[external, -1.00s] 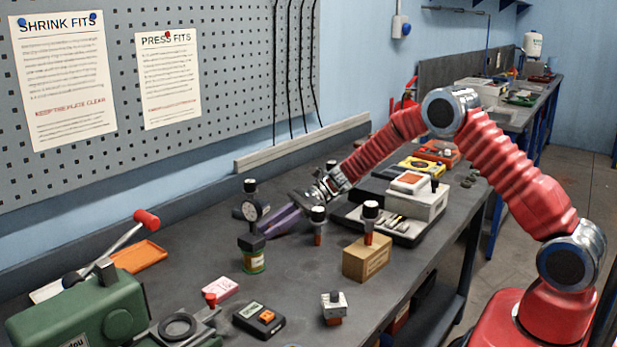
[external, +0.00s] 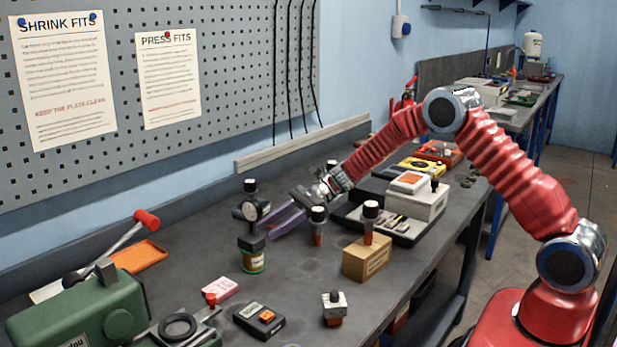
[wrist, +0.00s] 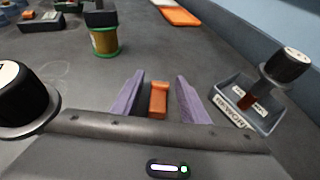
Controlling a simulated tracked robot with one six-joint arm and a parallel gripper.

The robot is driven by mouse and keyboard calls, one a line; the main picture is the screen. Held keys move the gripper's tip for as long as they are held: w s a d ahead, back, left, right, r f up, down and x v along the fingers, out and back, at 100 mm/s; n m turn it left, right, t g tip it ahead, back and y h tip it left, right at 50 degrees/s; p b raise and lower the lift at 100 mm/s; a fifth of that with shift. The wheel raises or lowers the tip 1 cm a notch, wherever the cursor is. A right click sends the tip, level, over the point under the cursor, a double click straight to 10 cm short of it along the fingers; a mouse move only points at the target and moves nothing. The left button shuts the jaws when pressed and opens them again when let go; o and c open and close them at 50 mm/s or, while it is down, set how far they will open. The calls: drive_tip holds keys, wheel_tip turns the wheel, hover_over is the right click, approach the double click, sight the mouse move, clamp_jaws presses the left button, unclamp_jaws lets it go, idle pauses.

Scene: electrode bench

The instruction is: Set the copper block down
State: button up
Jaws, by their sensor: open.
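The copper block (wrist: 158,101) is a small orange-brown upright piece between my two purple fingers in the wrist view. There is a gap on each side of it, so my gripper (wrist: 160,96) is open around it and the jaws do not grip it. The block appears to rest on the dark bench top. In the external view my gripper (external: 287,220) is low over the bench, behind a black-knobbed copper electrode (external: 318,226). The copper block cannot be made out there.
A green-and-copper spool (wrist: 105,41) stands ahead of my fingers. A grey REWORK tray (wrist: 232,105) holding a black-knobbed electrode is close on the right. A large black knob (wrist: 22,98) is close on the left. A wooden block (external: 366,259) stands nearer the bench edge.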

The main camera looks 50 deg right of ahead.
drive_tip(key=v, duration=1.1)
drive_tip(key=shift+s+d+r, duration=0.1)
drive_tip(key=shift+d+r, duration=0.05)
